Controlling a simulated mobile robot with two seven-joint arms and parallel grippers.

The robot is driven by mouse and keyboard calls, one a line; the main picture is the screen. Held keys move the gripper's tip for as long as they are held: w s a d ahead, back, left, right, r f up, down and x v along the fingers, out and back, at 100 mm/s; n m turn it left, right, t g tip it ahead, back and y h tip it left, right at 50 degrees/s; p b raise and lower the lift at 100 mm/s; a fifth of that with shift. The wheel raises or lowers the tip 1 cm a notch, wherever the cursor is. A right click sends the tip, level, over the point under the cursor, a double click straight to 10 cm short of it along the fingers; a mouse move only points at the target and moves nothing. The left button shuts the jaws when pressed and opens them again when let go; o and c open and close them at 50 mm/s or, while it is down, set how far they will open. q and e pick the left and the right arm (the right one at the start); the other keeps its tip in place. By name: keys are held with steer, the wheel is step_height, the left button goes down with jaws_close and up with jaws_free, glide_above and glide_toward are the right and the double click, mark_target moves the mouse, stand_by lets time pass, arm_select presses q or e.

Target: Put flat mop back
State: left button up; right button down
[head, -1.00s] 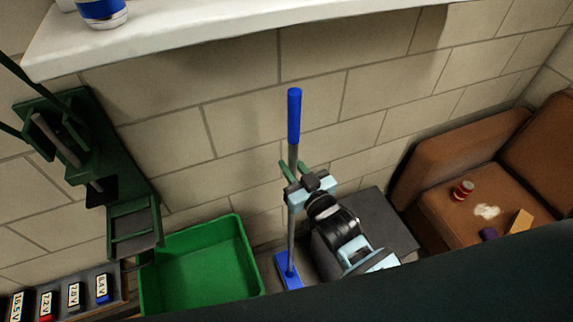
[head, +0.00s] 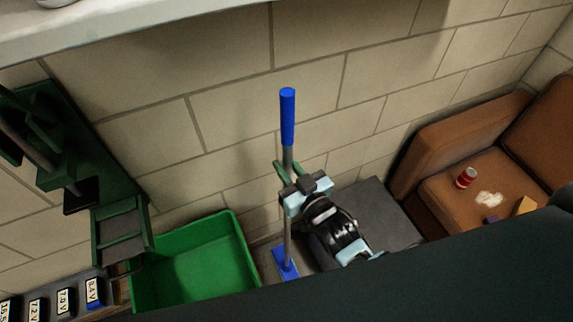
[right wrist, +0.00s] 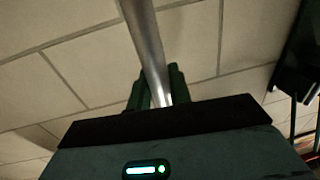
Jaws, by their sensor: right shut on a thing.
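The flat mop stands nearly upright in the head view, with a blue grip (head: 288,118) at the top, a grey pole (head: 288,240) and a blue flat head (head: 285,264) low down by the green bin. My right gripper (head: 287,172) is shut on the pole below the blue grip. In the right wrist view the metal pole (right wrist: 146,40) runs down between the fingers (right wrist: 158,90). Whether the mop head touches the floor I cannot tell. My left gripper is not in view.
A green bin (head: 238,235) stands left of the mop head. A dark green rack (head: 95,150) is on the wall at left, above a battery shelf (head: 110,285). A brown couch (head: 440,150) with a red can (head: 466,178) is at right. A white ledge (head: 150,22) runs above.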

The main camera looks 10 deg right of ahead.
steer(key=c, duration=1.3)
jaws_free()
steer(key=shift+f, duration=0.1)
steer(key=b+v, duration=0.1)
steer(key=v, duration=1.1)
steer(key=s+d+f+g+h, duration=0.1)
steer(key=s+d+f+g, duration=0.1)
steer(key=s+f, duration=0.5)
steer(key=s+d+f+m+g+h, duration=0.1)
steer(key=s+d+f+g, duration=0.1)
steer(key=s+f+g, duration=0.2)
steer(key=s+d+f+g+h, duration=0.1)
steer(key=s+d+f+g, duration=0.1)
steer(key=s+f, duration=0.8)
steer(key=shift+s+m+g+h, duration=0.35)
steer(key=shift+s+g, duration=0.55)
steer(key=shift+s, duration=0.55)
